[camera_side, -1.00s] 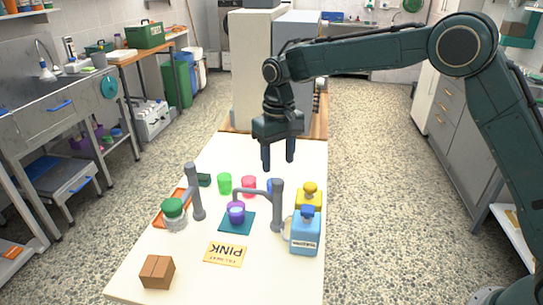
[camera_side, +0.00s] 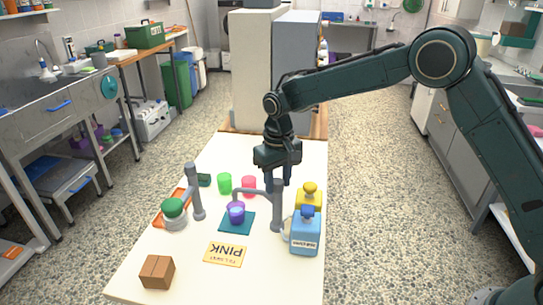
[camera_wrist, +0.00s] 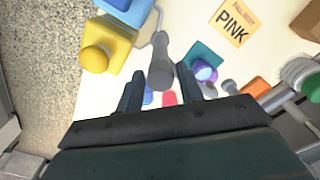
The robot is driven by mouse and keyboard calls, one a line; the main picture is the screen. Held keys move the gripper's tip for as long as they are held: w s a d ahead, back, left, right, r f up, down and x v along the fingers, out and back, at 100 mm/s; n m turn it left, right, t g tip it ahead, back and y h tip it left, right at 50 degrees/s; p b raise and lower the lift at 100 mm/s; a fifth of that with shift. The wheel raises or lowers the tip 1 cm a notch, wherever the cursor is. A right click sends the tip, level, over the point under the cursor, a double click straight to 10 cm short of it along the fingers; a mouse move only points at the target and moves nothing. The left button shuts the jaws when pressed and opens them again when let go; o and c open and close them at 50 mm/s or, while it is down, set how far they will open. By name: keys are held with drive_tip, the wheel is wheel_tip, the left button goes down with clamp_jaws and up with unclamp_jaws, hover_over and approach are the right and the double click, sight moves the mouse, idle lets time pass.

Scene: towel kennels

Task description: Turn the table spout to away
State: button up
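In the wrist view the grey post (camera_wrist: 161,66) shows in front of my fingertips, and the purple cup (camera_wrist: 204,72) is to the right. My gripper (camera_side: 279,180) points down just above and behind the post's top, its fingers apart and empty. In the wrist view its fingertips (camera_wrist: 160,74) lie on either side of the post's line. I cannot tell whether they touch it.
A blue bottle (camera_side: 305,236) and a yellow bottle (camera_side: 309,197) stand close right of the post. Another grey post (camera_side: 196,193) stands left, near a green-lidded jar (camera_side: 174,213). Green (camera_side: 224,182) and pink (camera_side: 249,184) cups stand behind. A PINK card (camera_side: 225,254) and brown box (camera_side: 157,271) lie in front.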

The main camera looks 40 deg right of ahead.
clamp_jaws()
drive_tip(key=shift+n, duration=0.4)
drive_tip(key=n, duration=0.8)
drive_tip(key=shift+n, duration=0.3)
drive_tip(key=n, duration=0.4)
drive_tip(key=shift+n, duration=2.3)
